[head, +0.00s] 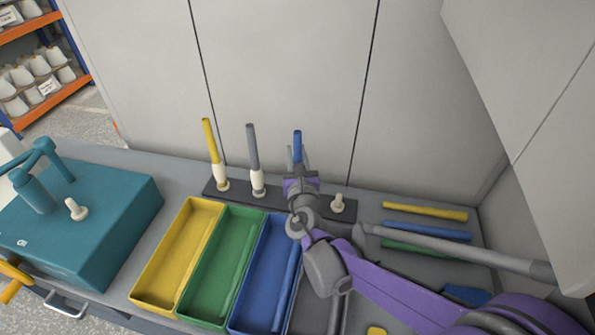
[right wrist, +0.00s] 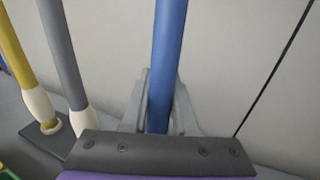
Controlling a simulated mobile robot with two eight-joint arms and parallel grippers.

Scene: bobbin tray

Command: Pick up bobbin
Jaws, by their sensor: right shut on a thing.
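A blue bobbin (head: 297,140) stands about upright at the rack, a long thin rod. It also fills the middle of the right wrist view (right wrist: 169,50). My right gripper (head: 297,163) is shut on it, with a grey finger on each side in the right wrist view (right wrist: 160,100). The gripper hides the bobbin's lower end, so I cannot tell whether it still sits on a peg. A yellow bobbin (head: 210,140) and a grey bobbin (head: 252,147) stand on white holders on the dark rack (head: 236,196), left of my gripper. My left gripper is out of view.
Yellow (head: 160,262), green (head: 204,262) and blue (head: 246,280) trays lie in front of the rack. A short white peg (head: 338,204) is bare. Yellow (head: 425,211), blue (head: 428,231) and green rods lie at right. A teal box (head: 110,205) stands left; a wall closes the back.

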